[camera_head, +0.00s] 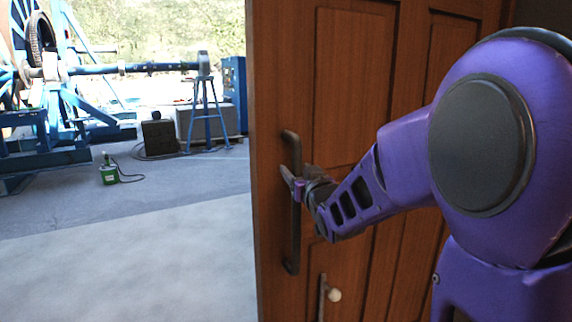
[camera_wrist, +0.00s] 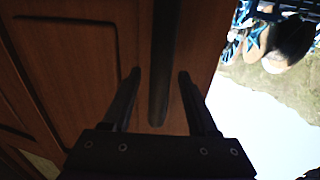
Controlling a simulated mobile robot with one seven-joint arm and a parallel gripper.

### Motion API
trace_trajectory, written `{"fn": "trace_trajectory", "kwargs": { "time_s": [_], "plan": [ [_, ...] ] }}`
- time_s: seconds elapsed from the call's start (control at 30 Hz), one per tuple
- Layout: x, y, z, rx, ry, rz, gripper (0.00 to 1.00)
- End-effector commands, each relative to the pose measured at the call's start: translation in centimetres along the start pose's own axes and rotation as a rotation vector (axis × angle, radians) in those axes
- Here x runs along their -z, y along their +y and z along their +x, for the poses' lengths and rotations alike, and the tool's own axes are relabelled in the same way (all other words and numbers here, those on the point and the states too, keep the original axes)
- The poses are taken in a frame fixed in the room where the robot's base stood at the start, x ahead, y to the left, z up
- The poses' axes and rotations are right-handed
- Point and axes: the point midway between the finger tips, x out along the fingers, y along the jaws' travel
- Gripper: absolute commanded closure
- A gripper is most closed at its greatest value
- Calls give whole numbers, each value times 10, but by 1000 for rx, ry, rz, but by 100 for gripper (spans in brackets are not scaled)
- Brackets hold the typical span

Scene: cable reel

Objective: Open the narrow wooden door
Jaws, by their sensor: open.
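The brown panelled wooden door (camera_head: 352,90) fills the right half of the head view. Its left edge stands clear beside an open gap, with the place beyond in view. A long dark vertical handle (camera_head: 292,250) is fixed near that edge. My gripper (camera_head: 293,185) is at the handle's middle, reaching in from the right. In the wrist view, the handle (camera_wrist: 160,50) runs between the two fingers of my gripper (camera_wrist: 159,76), with space on both sides. The jaws are open around it. The door surface (camera_wrist: 75,65) lies behind the fingers.
A small latch with a pale knob (camera_head: 334,295) sits below the handle. Left of the door is open grey floor (camera_head: 130,260).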

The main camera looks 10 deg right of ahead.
Motion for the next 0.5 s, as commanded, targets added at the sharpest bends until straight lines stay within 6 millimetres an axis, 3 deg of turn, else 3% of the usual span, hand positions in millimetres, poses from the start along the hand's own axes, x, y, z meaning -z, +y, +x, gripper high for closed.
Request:
{"fn": "trace_trajectory", "kwargs": {
  "time_s": [0.43, 0.5],
  "plan": [
    [0, 1, -1, 0, 0, 0, 41],
    [0, 1, -1, 0, 0, 0, 53]
  ]
}}
